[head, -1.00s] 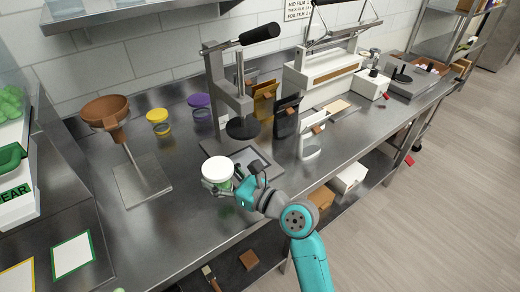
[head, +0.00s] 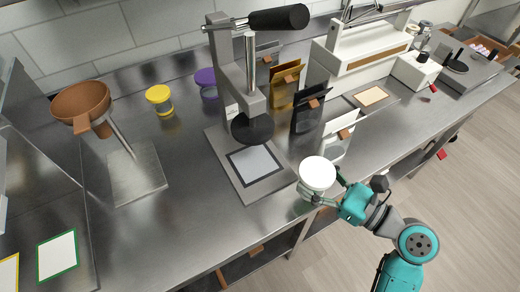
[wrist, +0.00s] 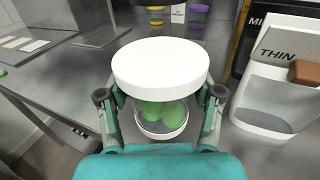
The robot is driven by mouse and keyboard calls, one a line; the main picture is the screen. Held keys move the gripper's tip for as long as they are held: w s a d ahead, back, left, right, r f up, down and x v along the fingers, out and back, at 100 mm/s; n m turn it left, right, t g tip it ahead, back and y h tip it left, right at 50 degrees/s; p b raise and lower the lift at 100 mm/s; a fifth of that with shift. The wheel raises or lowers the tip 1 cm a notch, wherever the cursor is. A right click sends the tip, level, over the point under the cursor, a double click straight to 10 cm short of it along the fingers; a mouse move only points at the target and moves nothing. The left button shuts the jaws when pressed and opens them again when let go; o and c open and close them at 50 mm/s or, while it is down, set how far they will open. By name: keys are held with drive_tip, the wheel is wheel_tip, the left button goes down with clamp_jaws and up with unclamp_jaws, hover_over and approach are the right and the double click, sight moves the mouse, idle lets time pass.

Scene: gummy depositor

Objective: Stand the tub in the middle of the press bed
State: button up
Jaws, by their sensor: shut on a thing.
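The tub (head: 317,175) is clear with a white lid, and green pieces show inside it in the wrist view (wrist: 160,112). My gripper (head: 326,199) is shut on the tub below its lid, one finger on each side, and the tub looks upright. The press bed is a flat plate with a dark-framed pale square (head: 256,162), under the round dark press head (head: 252,128) of the lever press. The bed is empty. The tub is to the right of the bed, near the counter's front edge. I cannot tell its exact height above the counter.
A white holder marked THIN (wrist: 272,90) stands close right of the tub. A brown funnel on a stand (head: 82,107), a yellow-lidded jar (head: 159,99) and a purple-lidded jar (head: 208,83) are left of the press.

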drive_tip(key=x, duration=1.6)
drive_tip(key=shift+w+a, duration=0.15)
drive_tip(key=shift+a, duration=0.2)
drive_tip(key=shift+w+a+f, duration=0.1)
drive_tip(key=shift+w+a, duration=0.1)
drive_tip(key=shift+a, duration=0.1)
drive_tip(key=shift+d+f, duration=0.1)
drive_tip(key=shift+f, duration=1.55)
drive_tip(key=shift+f, duration=0.15)
drive_tip(key=o, duration=1.1)
